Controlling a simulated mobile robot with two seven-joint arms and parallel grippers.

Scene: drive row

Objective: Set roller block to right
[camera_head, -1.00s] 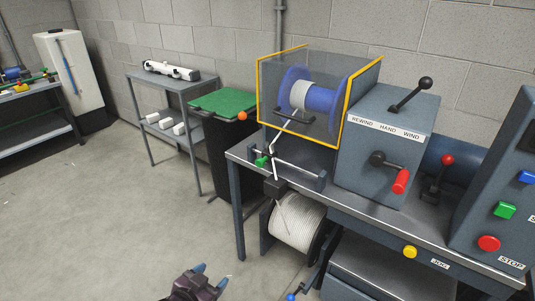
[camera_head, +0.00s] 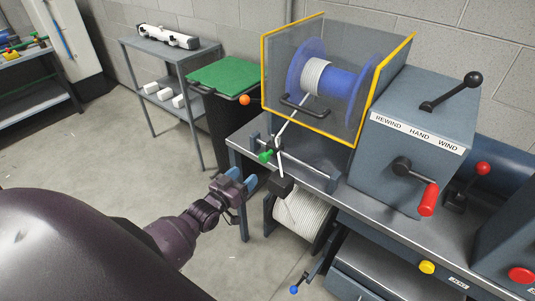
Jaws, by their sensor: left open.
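The roller block (camera_head: 277,146) sits on its guide rail (camera_head: 312,170) at the front left of the bench, nearer the rail's left end. A green knob (camera_head: 265,156) sticks out from its front. The white line passes at the block, between the winding spool (camera_head: 330,82) above and the supply reel (camera_head: 303,215) below. My left gripper (camera_head: 243,182) is open and empty, with blue fingertips. In the picture it is below and left of the green knob, apart from it. My right gripper is out of view.
A yellow-framed clear guard (camera_head: 398,62) stands around the winding spool. The gearbox (camera_head: 415,125) with its lever and red crank is at right. A dark bin with a green lid (camera_head: 225,77) and a grey shelf (camera_head: 170,53) stand at left. Floor is open before the bench.

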